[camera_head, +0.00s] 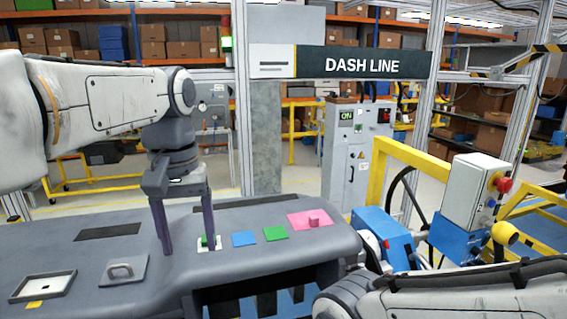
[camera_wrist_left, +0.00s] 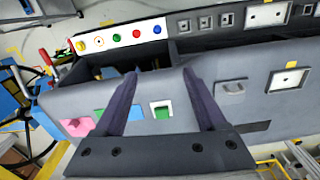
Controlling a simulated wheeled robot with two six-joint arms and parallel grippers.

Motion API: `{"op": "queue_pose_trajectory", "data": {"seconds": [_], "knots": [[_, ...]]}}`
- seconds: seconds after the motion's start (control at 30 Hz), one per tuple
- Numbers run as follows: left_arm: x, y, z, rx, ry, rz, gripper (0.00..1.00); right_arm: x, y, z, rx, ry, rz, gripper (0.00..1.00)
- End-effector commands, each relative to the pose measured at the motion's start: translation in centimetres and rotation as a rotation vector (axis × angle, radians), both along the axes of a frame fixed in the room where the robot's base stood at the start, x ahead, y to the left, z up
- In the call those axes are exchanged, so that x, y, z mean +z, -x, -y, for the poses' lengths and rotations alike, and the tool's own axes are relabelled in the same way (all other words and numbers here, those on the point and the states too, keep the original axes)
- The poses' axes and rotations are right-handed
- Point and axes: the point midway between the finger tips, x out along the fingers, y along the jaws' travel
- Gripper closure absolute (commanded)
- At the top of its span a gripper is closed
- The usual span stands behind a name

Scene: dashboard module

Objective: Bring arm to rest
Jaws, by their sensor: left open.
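My left gripper (camera_head: 187,250) hangs over the grey dashboard module (camera_head: 310,245) with its two dark fingers apart and nothing between them. It also shows open in the left wrist view (camera_wrist_left: 159,75). A white square with a green piece (camera_head: 209,244) lies by the right fingertip in the head view. In the left wrist view the white square (camera_wrist_left: 155,103) shows between the fingers, seemingly apart from them. My right arm (camera_head: 440,300) crosses the lower right; its gripper is not in view.
Blue (camera_head: 244,239), green (camera_head: 275,233) and pink (camera_head: 300,219) pads lie to the right on the dashboard. A grey plate with a handle (camera_head: 123,270) and a framed white recess (camera_head: 43,287) lie left. A yellow rail (camera_head: 376,178) and control box (camera_head: 474,190) stand right.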

Motion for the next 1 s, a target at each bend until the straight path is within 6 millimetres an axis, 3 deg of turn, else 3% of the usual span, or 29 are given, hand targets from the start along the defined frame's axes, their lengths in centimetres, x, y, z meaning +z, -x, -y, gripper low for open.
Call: {"op": "queue_pose_trajectory", "data": {"seconds": [0.37, 0.47, 0.63, 0.8, 1.0], "knots": [[-6.2, 3.6, 5.4, -0.256, 0.026, 0.010, 0.27, -1.0, 0.0, 0.0, 0.001, -0.001, 0.001, 0.43], [-8.8, 5.6, 7.2, -0.359, 0.036, 0.014, 0.27, -1.3, 0.0, 0.0, 0.001, -0.001, 0.001, 0.43], [-14.7, 10.9, 9.9, -0.586, 0.058, 0.023, 0.27, -2.2, 0.0, 0.0, 0.001, -0.001, 0.001, 0.43], [-19.4, 15.8, 10.7, -0.772, 0.075, 0.034, 0.27, -2.7, 0.0, 0.0, 0.001, -0.001, 0.001, 0.43], [-20.9, 17.5, 10.6, -0.838, 0.079, 0.039, 0.27, -2.8, 0.0, 0.0, 0.002, -0.001, 0.001, 0.43]]}}
